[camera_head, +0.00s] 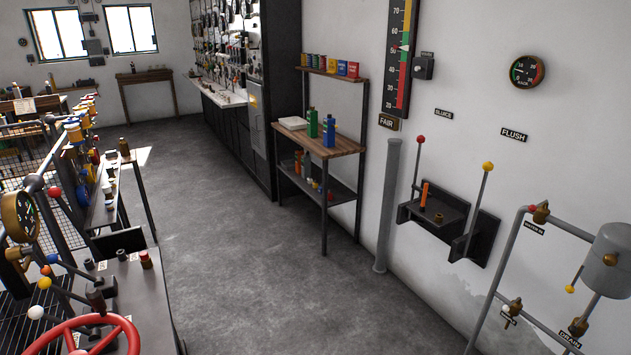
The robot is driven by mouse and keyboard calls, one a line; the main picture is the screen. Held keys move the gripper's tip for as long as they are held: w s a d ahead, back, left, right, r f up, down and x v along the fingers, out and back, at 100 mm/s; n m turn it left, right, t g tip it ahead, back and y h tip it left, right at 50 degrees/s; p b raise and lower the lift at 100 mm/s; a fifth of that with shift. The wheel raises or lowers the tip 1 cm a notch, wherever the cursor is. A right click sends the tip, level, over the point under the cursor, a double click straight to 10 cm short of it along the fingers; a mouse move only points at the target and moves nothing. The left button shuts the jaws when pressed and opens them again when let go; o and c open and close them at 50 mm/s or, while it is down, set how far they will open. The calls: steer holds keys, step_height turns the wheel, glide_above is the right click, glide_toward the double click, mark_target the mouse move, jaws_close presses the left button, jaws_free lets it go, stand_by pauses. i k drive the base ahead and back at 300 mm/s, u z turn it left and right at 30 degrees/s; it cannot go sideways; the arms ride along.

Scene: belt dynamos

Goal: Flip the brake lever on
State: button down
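No label reading "brake" can be made out, so I cannot tell which lever is the brake lever. At the lower left, a machine bench carries several ball-ended levers: a white-knobbed lever (36,312), a yellow-knobbed lever (44,283) and a blue-knobbed lever (52,258). A red knob (54,191) shows above them. On the right wall, a red-knobbed lever (420,139) and a yellow-knobbed lever (488,166) rise from a dark bracket, near signs reading SLUICE (443,113) and FLUSH (514,134). My gripper is not in view.
A red handwheel (88,340) is at the lower left, near a brass gauge (20,216). A grey pipe stand with a tank (608,258) is at the right. A wooden-topped shelf unit (340,142) stands against the wall. The concrete floor (235,220) between is clear.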

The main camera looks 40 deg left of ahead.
mark_target(54, 192)
steer(key=u, duration=2.75)
steer(key=i, duration=0.5)
steer(key=z, duration=1.4)
steer(key=i, duration=3.05)
steer(key=u, duration=3.2)
